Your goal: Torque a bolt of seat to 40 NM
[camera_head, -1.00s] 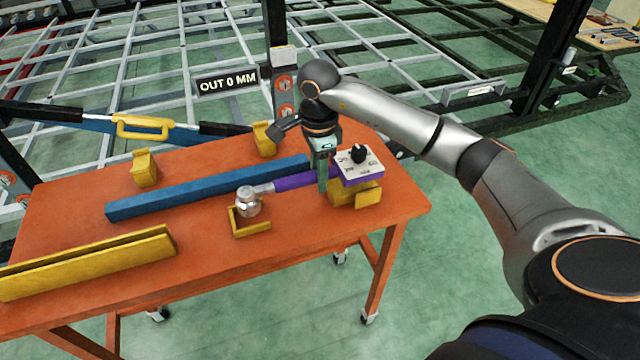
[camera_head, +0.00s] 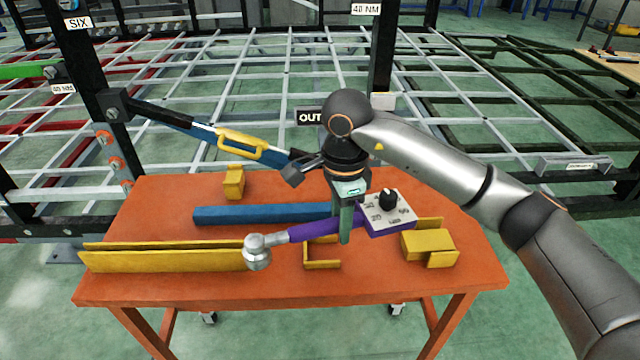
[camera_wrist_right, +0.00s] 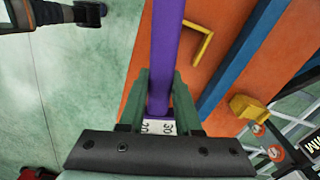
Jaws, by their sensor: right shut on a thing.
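The torque wrench has a purple handle (camera_head: 310,230), a silver head (camera_head: 257,252) pointing left, and a white dial plate (camera_head: 388,212) with a black knob at its right end. My right gripper (camera_head: 346,225) is shut on the handle beside the dial plate. It holds the wrench above the orange table (camera_head: 290,285). The right wrist view shows the purple handle (camera_wrist_right: 165,50) between the green fingers (camera_wrist_right: 160,105). Part of the dial face (camera_wrist_right: 158,127) shows below it. A "40 NM" label (camera_head: 366,9) is on a black post at the back. My left gripper is not seen.
Yellow holders (camera_head: 428,243) and a blue bar (camera_head: 255,214) lie on the table. A long yellow channel (camera_head: 165,258) lies at left. Behind stand the chassis frame, a blue-black bar with a yellow handle (camera_head: 240,146), and grey brackets with orange-red discs (camera_head: 108,148).

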